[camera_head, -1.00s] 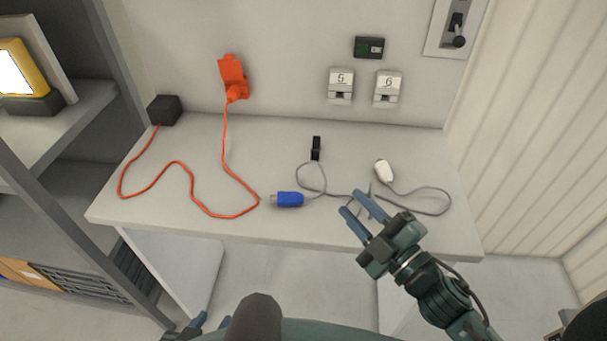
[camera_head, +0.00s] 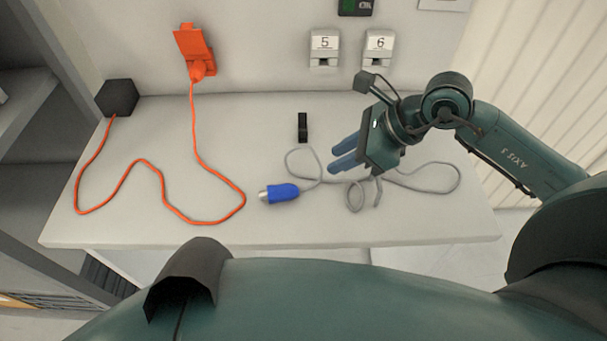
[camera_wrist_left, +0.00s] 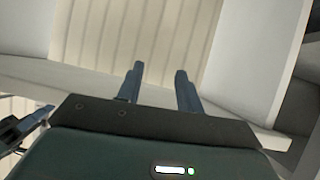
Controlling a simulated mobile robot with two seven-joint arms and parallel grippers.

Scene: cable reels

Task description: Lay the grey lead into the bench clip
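The grey lead (camera_head: 435,190) lies in loops on the bench, with a blue plug (camera_head: 281,193) at its left end. Its white end piece is hidden behind my right gripper. The bench clip (camera_head: 302,127), small and black, stands on the bench, and the lead's loop passes just in front of it, apart from it. My right gripper (camera_head: 334,159) is over the lead, right of the clip and blue plug; its fingers point left, apart, with nothing visible between them. My left gripper (camera_wrist_left: 157,80) is open and empty in the left wrist view, off the head view.
An orange cable (camera_head: 150,165) runs from a black box (camera_head: 118,98) to an orange wall socket (camera_head: 194,52) on the left. Grey holders marked 5 (camera_head: 324,48) and 6 (camera_head: 378,48) are on the back wall. The bench's front strip (camera_head: 330,232) is clear.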

